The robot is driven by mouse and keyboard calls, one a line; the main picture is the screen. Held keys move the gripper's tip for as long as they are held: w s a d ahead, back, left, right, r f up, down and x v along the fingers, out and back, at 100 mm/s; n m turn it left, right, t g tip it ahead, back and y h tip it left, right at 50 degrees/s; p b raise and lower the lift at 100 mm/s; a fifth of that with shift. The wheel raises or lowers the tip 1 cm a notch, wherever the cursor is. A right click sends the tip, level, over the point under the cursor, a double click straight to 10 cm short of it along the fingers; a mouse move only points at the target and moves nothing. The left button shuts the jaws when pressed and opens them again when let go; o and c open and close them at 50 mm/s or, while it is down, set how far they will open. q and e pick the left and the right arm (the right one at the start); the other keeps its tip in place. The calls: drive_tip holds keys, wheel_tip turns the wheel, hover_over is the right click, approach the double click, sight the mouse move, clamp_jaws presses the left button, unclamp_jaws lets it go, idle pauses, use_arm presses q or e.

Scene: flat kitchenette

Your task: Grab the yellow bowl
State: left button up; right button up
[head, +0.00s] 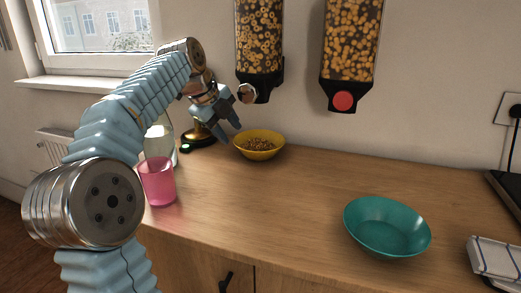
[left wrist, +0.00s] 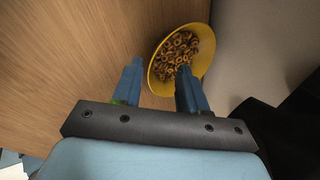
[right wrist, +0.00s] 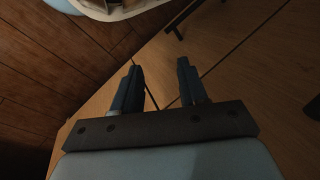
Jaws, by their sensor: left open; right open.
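The yellow bowl (head: 259,147) stands upright on the wooden counter near the wall, below the left cereal dispenser, and holds ring-shaped cereal. It also shows in the left wrist view (left wrist: 203,63). My left gripper (head: 234,127) is open, just left of and slightly above the bowl. In the left wrist view (left wrist: 156,78) its right finger overlaps the bowl's near part, and its left finger is outside the rim. I cannot tell whether a finger touches the bowl. My right gripper (right wrist: 158,75) is open and empty in the right wrist view, away from the bowl, facing cabinet fronts and floor.
Two cereal dispensers (head: 258,45) (head: 349,50) hang on the wall. A pink cup (head: 157,182) and a clear glass vessel (head: 158,142) stand at left by my arm. A teal bowl (head: 387,228) stands at right, near a folded cloth (head: 496,258). The middle counter is clear.

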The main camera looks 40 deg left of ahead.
sight(239, 147)
use_arm(q)
drive_tip(key=x, duration=0.6)
drive_tip(key=shift+d+f, duration=0.35)
drive_tip(key=shift+s, duration=0.1)
clamp_jaws()
